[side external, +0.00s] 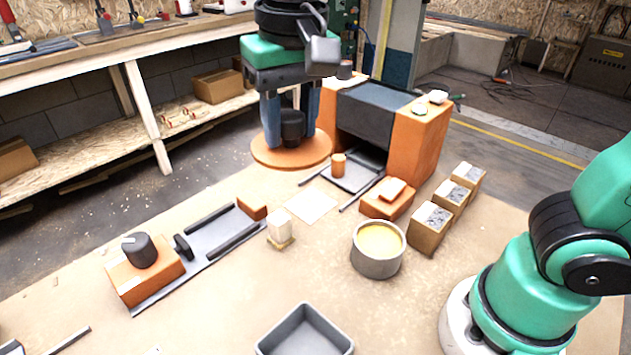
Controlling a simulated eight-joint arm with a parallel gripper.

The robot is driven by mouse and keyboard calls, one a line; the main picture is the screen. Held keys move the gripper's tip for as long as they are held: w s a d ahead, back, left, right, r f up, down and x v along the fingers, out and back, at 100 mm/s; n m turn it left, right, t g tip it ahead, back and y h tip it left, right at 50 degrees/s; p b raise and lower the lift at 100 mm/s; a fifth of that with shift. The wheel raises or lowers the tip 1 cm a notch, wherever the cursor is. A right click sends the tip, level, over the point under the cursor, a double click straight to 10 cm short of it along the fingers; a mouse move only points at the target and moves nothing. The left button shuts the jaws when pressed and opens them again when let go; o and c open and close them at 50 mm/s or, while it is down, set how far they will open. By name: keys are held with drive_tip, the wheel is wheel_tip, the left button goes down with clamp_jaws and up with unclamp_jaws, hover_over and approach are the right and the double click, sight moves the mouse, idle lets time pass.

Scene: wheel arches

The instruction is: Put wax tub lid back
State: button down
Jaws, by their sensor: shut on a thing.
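The wax tub (376,266) is a round grey metal pot standing open on the work table. Pale yellow wax (380,241) shows inside it. My gripper (291,128) is at the upper middle, pointing down, with its blue-grey fingers shut around the dark knob of a round orange lid (291,151). The lid looks level and appears held up in the air, to the upper left of the tub and apart from it. The exact finger contact is small and partly hidden.
An orange-sided machine (425,135) stands behind the tub. An orange block (387,203) and several boxes (428,230) are close behind and right of the tub. A grey tray (305,335) is in front. A white block (280,228) stands left of it.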

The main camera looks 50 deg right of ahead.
drive_tip(key=s+d+r+m, duration=0.3)
drive_tip(key=s+d+m, duration=0.3)
drive_tip(key=d, duration=0.5)
drive_tip(key=shift+h, duration=0.3)
drive_tip(key=f, duration=1.5)
drive_tip(key=shift+s+a+f, duration=0.15)
drive_tip(key=shift+s+f, duration=0.1)
drive_tip(key=shift+f, duration=2.4)
drive_tip(key=shift+f, duration=0.3)
drive_tip(key=shift+c, duration=2.4)
unclamp_jaws()
drive_tip(key=shift+f, duration=0.1)
